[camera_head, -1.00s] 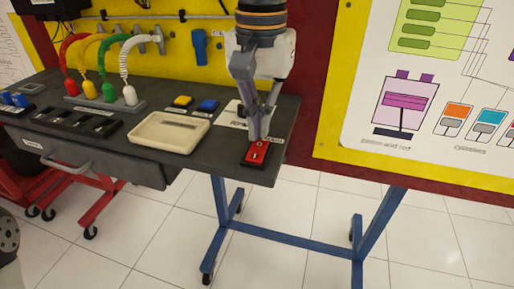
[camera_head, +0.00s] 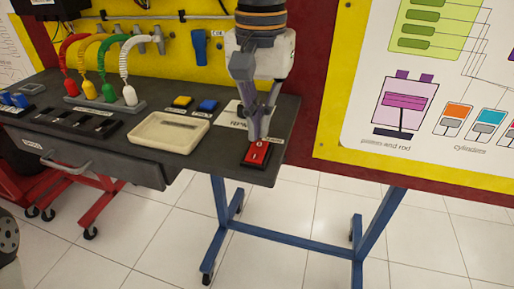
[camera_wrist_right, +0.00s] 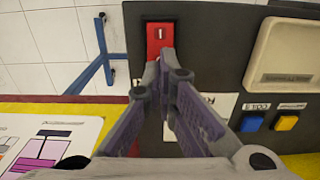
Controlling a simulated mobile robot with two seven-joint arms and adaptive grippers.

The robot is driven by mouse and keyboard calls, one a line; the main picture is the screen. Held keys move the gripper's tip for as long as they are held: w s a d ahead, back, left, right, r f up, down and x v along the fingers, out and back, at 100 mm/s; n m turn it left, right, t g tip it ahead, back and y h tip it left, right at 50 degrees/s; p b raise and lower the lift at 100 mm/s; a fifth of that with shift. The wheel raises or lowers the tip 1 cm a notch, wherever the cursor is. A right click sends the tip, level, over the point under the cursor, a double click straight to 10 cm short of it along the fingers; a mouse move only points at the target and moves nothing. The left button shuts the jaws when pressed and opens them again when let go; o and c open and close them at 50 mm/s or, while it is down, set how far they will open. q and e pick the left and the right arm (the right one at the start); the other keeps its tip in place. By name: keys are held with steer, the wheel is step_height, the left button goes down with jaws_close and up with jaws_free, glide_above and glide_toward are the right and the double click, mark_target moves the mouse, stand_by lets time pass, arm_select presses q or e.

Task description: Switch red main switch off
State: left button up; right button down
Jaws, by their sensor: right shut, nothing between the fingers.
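The red main switch (camera_head: 256,155) is a red rocker in a black housing on the front right corner of the dark bench top. It also shows in the right wrist view (camera_wrist_right: 159,36), with a white line mark on it. My right gripper (camera_head: 256,136) is shut and empty, pointing down at the far end of the switch. In the wrist view its fingertips (camera_wrist_right: 166,62) overlap the near end of the rocker. I cannot tell whether they touch it. Part of the rocker is hidden behind the fingers. My left gripper is not in view.
A cream tray (camera_head: 135,139) and yellow (camera_head: 182,101) and blue (camera_head: 208,105) buttons lie left of the gripper. Coloured cables (camera_head: 100,85) stand further left. A yellow-framed chart board (camera_head: 330,150) rises at the right. The floor in front is clear.

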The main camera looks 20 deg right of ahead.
mark_target(260, 144)
steer(key=shift+f, duration=1.25)
stand_by(0.5)
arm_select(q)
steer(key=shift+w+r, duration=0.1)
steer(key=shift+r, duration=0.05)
arm_select(e)
steer(key=shift+r, duration=0.1)
step_height(260, 144, up, 3)
steer(key=shift+r+p, duration=0.1)
steer(key=shift+p, duration=0.9)
steer(key=shift+r+p, duration=0.7)
steer(key=shift+r, duration=1.25)
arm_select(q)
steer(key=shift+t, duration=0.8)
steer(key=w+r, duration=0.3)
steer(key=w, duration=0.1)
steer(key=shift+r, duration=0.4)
arm_select(e)
steer(key=shift+f, duration=0.1)
